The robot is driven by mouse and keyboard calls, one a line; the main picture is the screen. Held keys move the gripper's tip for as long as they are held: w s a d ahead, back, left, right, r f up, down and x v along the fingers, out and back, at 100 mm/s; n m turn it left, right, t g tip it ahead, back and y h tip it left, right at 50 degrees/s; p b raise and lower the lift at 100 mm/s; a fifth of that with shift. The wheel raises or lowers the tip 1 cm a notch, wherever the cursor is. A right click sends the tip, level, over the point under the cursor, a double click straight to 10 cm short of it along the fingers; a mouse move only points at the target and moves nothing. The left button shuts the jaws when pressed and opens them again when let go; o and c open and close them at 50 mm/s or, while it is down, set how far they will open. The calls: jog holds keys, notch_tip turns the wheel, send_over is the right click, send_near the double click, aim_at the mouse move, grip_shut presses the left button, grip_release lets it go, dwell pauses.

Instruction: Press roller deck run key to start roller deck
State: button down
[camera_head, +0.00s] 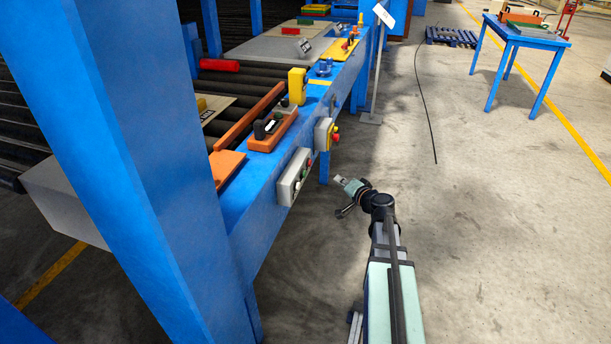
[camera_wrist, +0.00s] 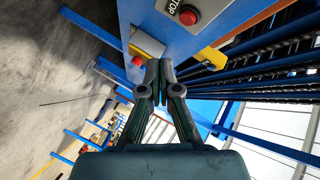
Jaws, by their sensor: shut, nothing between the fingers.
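A light grey control box (camera_head: 289,183) with small buttons is fixed to the side of the blue roller deck frame in the head view. Its key labels are too small to read there. No run key can be made out in that view. My gripper (camera_head: 340,181) is to the right of the control box, apart from it, over the floor. In the wrist view my gripper (camera_wrist: 158,64) is shut and empty, with its fingertips together below the panel.
A grey and yellow box (camera_head: 323,134) with a red button sits further along the frame. A blue post (camera_head: 150,170) stands at left. Dark rollers (camera_head: 235,85) run along the deck. A blue table (camera_head: 520,35) stands at the far right. The floor between is mostly clear.

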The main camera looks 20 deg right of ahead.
aim_at(304, 174)
jog(key=shift+w+a, duration=0.1)
jog(key=w+a+p, duration=0.1)
jog(key=w+a, duration=0.4)
jog(key=a, duration=0.1)
jog(key=shift+w+a+p, duration=0.15)
jog(key=shift+a+p, duration=0.2)
